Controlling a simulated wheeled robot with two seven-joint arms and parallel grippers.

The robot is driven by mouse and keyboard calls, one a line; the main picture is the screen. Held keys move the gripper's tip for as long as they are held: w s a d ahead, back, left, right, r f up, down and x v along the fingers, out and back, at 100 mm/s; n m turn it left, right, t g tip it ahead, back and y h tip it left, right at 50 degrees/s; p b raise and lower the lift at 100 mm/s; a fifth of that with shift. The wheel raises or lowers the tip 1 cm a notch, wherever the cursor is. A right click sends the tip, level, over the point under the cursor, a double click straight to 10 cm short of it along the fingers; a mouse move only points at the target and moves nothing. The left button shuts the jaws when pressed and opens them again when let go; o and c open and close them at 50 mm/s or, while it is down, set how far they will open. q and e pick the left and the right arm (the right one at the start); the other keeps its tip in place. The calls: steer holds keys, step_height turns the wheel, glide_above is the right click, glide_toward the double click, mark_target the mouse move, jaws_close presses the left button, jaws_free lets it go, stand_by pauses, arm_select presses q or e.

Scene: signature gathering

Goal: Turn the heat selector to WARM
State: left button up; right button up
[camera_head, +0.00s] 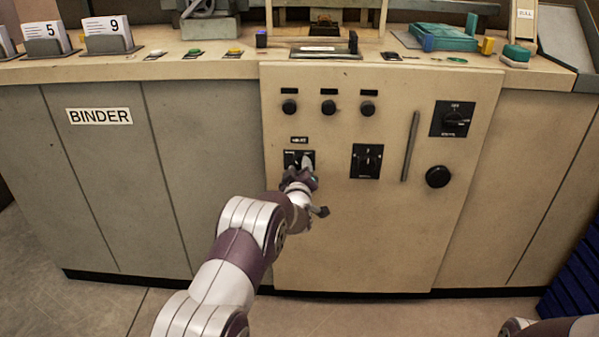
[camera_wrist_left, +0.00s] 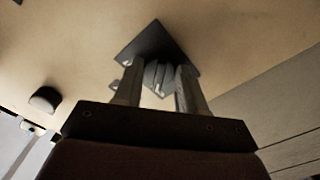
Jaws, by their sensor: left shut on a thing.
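The heat selector is a small knob on a black square plate (camera_head: 291,156) at the left of the beige front panel, mostly hidden behind my left gripper in the head view. In the left wrist view the plate (camera_wrist_left: 153,38) looks like a diamond, with the knob (camera_wrist_left: 157,76) between my fingers. My left gripper (camera_head: 302,166) is shut on that knob; it also shows in the left wrist view (camera_wrist_left: 156,84). The lettering on the plate is too small or covered to read, so the setting cannot be told. My right gripper is not in view.
The beige panel (camera_head: 340,240) carries three round black knobs in a row (camera_head: 329,107), another selector plate (camera_head: 366,161), a vertical bar handle (camera_head: 410,146), an upper-right dial (camera_head: 453,118) and a large round knob (camera_head: 438,177). A counter with cards and trays runs above. The lower panel is clear.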

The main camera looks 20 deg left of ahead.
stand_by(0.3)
arm_select(q)
steer(key=o, duration=1)
steer(key=p+v, duration=0.3)
steer(key=v, duration=0.9)
steer(key=shift+s, duration=0.35)
steer(key=shift+f, duration=0.1)
